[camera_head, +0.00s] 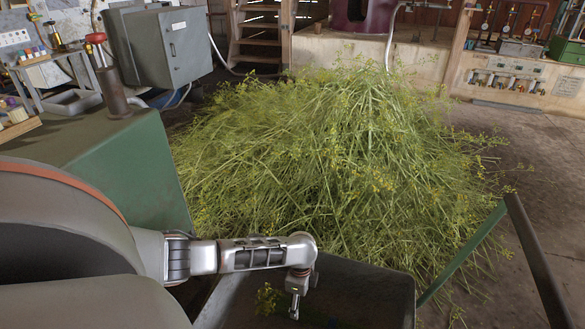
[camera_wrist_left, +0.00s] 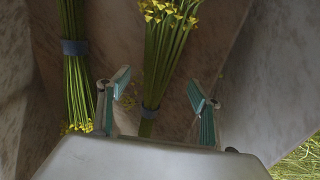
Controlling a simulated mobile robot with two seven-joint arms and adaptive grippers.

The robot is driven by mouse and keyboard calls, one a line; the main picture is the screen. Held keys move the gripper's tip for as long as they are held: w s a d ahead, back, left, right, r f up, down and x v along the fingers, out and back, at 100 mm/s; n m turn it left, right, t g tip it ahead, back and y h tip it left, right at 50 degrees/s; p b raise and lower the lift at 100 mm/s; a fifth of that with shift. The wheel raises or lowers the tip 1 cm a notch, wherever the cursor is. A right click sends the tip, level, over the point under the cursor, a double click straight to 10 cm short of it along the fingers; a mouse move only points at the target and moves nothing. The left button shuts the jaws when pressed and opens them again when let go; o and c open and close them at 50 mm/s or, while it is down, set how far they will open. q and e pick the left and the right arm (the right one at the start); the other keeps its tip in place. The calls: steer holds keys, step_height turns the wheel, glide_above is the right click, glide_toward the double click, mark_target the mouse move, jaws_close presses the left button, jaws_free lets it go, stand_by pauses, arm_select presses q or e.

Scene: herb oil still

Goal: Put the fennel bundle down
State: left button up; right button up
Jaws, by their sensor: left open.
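My left gripper (camera_head: 295,298) reaches down into a dark bin (camera_head: 365,290) at the lower middle of the head view. In the left wrist view my left gripper (camera_wrist_left: 158,84) is open, its two teal-padded fingers apart. A fennel bundle (camera_wrist_left: 165,50) with green stems, yellow flowers and a dark band lies between and beyond the fingers, with a gap on both sides. A second banded bundle (camera_wrist_left: 77,85) lies to its left. Both rest against the bin's brown-grey surface. Part of a bundle (camera_head: 268,298) shows beside the gripper in the head view. My right gripper is out of view.
A big heap of loose fennel (camera_head: 340,165) fills the floor behind the bin. A green cabinet (camera_head: 130,165) stands at the left with a grey electrical box (camera_head: 165,48) behind it. A green bar (camera_head: 465,250) slants at the right. Open floor lies farther right.

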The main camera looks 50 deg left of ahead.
arm_select(q)
steer(key=r, duration=0.2)
steer(key=r+p, duration=0.1)
steer(key=shift+w+r, duration=0.25)
steer(key=shift+r, duration=0.15)
steer(key=shift+s+r+p, duration=0.2)
steer(key=shift+r+p, duration=0.1)
steer(key=shift+r, duration=0.2)
steer(key=shift+s, duration=0.15)
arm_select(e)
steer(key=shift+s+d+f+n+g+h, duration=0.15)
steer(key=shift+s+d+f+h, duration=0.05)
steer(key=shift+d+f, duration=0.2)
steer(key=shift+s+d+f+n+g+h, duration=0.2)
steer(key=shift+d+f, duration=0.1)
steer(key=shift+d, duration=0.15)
arm_select(q)
steer(key=shift+f, duration=0.1)
